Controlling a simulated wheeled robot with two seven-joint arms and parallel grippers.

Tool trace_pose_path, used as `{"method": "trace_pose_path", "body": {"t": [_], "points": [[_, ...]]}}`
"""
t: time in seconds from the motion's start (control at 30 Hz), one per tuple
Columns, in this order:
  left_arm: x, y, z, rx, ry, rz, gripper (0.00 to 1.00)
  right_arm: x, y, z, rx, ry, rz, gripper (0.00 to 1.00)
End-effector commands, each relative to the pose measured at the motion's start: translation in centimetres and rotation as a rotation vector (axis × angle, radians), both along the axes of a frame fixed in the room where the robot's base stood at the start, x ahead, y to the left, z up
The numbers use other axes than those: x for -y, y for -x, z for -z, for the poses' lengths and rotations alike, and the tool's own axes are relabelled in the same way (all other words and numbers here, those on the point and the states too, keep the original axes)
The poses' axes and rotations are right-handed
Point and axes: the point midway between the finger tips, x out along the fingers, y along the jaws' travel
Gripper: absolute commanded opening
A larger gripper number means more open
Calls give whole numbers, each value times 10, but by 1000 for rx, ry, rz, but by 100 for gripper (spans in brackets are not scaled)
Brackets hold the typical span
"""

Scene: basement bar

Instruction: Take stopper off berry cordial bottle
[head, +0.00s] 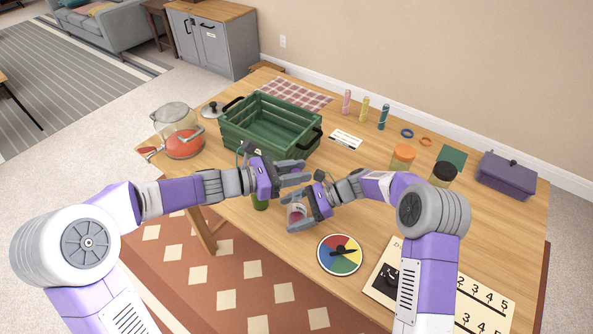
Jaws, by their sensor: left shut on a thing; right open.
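A small vessel with a pale and reddish body (297,212), likely the berry cordial bottle, stands near the table's front edge, partly hidden by my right gripper. My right gripper (294,217) is open, with its fingers around or beside that body. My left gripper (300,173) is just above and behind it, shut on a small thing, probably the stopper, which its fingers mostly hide. I cannot tell whether the stopper is still in the neck. A green object (260,203) shows below my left gripper's wrist, its upper part hidden.
A green crate (228,135) stands behind my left gripper. A colour wheel (340,255) lies in front.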

Motion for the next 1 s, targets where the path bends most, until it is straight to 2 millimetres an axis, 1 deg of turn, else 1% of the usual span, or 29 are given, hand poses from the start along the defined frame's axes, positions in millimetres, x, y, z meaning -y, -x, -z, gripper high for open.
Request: {"method": "trace_pose_path", "body": {"t": [0.03, 0.3, 0.4, 0.5, 0.6, 0.7, 1.0], "points": [[0, 0, -4, 0, 0, 0, 0, 8, -2, -5, 1, 0, 4, 91], [0, 0, -22, 0, 0, 0, 0, 59, -13, -28, 2, 1, 6, 91], [0, 0, -26, 0, 0, 0, 0, 76, -17, -34, 1, 1, 5, 91], [0, 0, -29, 0, 0, 0, 0, 89, -20, -39, 1, 0, 5, 91], [0, 0, -31, 0, 0, 0, 0, 97, -21, -42, 1, 0, 2, 91], [0, 0, -31, 0, 0, 0, 0, 101, -21, -43, -1, 0, 1, 91], [0, 0, -31, 0, 0, 0, 0, 101, -21, -43, -1, 0, 1, 91]]}}
